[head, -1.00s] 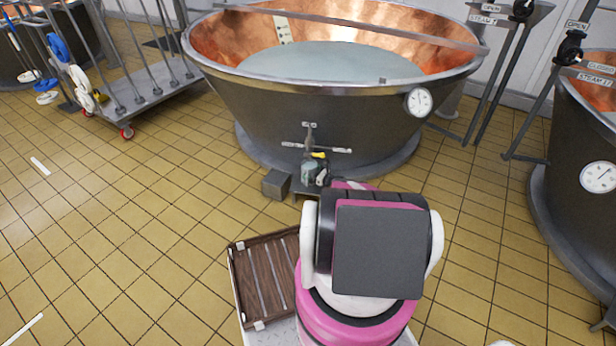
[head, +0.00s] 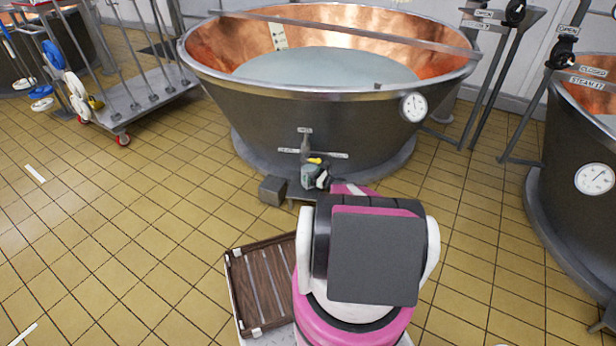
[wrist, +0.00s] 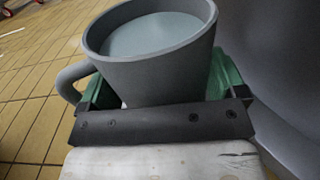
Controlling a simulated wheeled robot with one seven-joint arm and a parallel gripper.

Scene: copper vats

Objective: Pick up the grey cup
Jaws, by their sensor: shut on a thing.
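The grey cup (wrist: 150,72) fills the top middle of the wrist view, its handle on the left and its round mouth facing up. Its inside shows a flat, lighter grey surface; I cannot tell whether that is liquid or the bottom. My gripper (wrist: 160,95) is shut on the cup, with green finger pads on both sides of it. In the head view my gripper (head: 316,177) is small and partly hidden by my own arm, in front of the vat's tap. Cup details there are too small to tell.
A large copper-lined vat (head: 330,115) stands right behind my gripper, with a tap (head: 305,147) low on its front. A grey block (head: 272,190) is left of the gripper. Another vat (head: 580,190) stands at right, a trolley (head: 150,100) at upper left.

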